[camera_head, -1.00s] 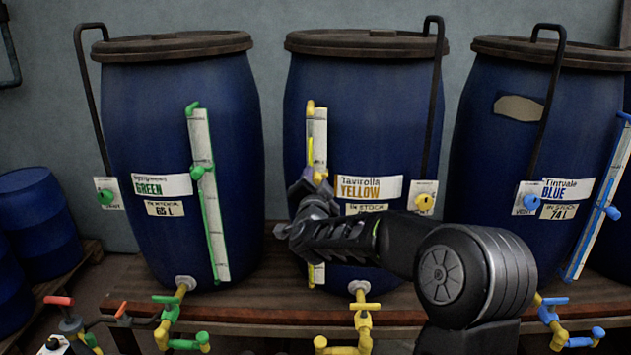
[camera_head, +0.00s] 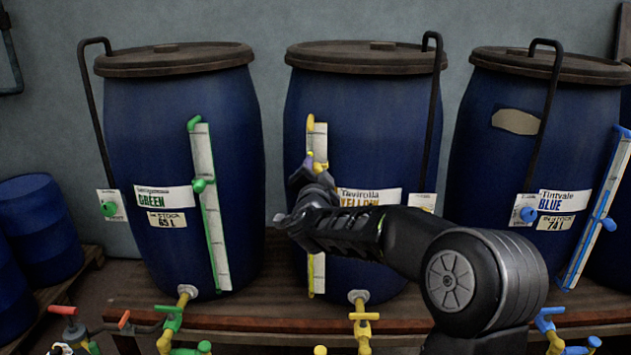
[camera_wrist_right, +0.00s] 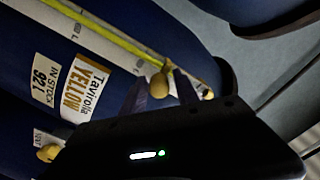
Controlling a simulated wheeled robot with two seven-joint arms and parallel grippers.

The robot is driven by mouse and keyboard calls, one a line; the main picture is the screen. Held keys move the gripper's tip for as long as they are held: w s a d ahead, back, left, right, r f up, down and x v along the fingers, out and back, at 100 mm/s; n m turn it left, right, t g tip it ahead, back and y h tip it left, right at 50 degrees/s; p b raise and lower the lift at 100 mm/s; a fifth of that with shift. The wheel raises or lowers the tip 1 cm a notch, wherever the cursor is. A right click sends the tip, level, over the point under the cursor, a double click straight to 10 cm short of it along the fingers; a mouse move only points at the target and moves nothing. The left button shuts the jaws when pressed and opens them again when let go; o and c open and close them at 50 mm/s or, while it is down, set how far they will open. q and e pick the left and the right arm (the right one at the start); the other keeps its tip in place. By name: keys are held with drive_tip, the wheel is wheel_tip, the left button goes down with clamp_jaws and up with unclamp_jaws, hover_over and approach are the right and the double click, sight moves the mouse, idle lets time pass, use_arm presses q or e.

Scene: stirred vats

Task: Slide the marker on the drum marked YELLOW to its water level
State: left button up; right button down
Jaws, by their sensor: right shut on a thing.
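The drum marked YELLOW (camera_head: 362,110) stands in the middle, blue with a dark lid. A white gauge strip (camera_head: 320,138) with a yellow edge runs up its front left. The yellow marker (camera_head: 318,166) sits on the strip's upper part; its round knob also shows in the right wrist view (camera_wrist_right: 158,85). My right gripper (camera_head: 312,170) is shut on the marker, its two fingers on either side of the knob. My forearm and gripper cover the middle of the strip and part of the YELLOW label (camera_head: 370,196). My left gripper is out of view.
The GREEN drum (camera_head: 180,120) stands to the left and the BLUE drum (camera_head: 545,150) to the right, each with its own gauge. Coloured taps stand along the front of the wooden rack (camera_head: 250,308). A dark pipe (camera_head: 436,110) runs down the YELLOW drum's right side.

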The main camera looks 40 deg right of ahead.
wheel_tip(320, 180, up, 3)
drive_tip(key=shift+f+p, duration=0.1)
drive_tip(key=shift+p, duration=0.25)
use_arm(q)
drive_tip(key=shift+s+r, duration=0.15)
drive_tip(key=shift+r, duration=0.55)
use_arm(e)
drive_tip(key=c, duration=1.2)
unclamp_jaws()
drive_tip(key=shift+s+a+f+b, duration=0.1)
drive_tip(key=shift+s+a+b, duration=0.25)
drive_tip(key=shift+s, duration=0.1)
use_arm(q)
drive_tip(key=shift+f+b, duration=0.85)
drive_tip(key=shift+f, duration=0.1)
use_arm(e)
drive_tip(key=v, duration=0.6)
drive_tip(key=shift+s+a, duration=0.2)
drive_tip(key=shift+s, duration=0.1)
